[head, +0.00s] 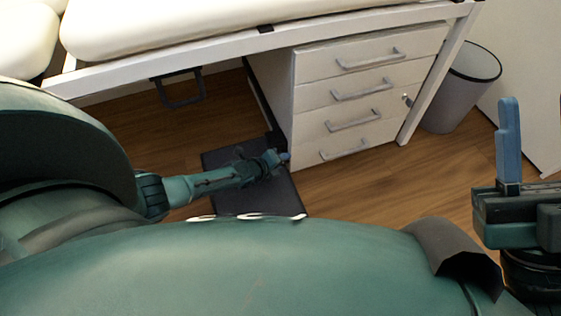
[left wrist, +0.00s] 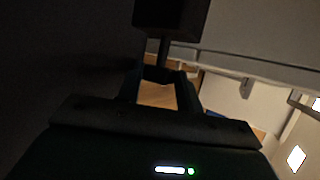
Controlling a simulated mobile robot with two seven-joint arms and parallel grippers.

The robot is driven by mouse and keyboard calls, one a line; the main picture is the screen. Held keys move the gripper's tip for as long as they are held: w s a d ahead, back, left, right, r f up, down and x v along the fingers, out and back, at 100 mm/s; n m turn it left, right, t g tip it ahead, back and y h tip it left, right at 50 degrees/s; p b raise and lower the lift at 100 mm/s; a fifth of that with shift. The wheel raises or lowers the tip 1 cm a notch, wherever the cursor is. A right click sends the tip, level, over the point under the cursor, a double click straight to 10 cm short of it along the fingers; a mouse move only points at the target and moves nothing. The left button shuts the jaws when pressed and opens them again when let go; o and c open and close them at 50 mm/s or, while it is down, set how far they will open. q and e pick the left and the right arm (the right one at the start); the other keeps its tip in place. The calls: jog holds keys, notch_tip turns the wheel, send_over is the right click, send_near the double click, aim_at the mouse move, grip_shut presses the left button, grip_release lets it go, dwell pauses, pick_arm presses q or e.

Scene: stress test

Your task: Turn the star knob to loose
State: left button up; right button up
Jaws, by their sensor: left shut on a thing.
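In the left wrist view my left gripper (left wrist: 163,78) is shut on a small dark piece, seemingly the star knob (left wrist: 164,73). A thin stem runs from it to a dark block (left wrist: 171,18) at the top. The knob's lobes and any markings are too dark to make out. In the head view my left gripper (head: 275,160) is low, over the dark flat plate on the floor, left of the drawer cabinet. The knob cannot be told apart there. My right gripper (head: 508,145) is at the right edge, its blue finger pointing up, with nothing visible in it.
A padded couch on a white frame (head: 230,53) spans the top. A white drawer cabinet (head: 312,73) stands under it, beside the dark plate (head: 285,197). A grey bin (head: 450,100) stands at the right. Wooden floor (head: 400,180) is free in front of the cabinet.

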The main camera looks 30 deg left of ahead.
pick_arm(q)
jog(key=shift+w+d+h, duration=0.2)
jog(key=shift+d+h, duration=0.05)
jog(key=shift+h, duration=0.05)
pick_arm(e)
jog(key=shift+f, duration=0.1)
pick_arm(q)
jog(key=o, duration=0.7)
jog(key=shift+r, duration=0.1)
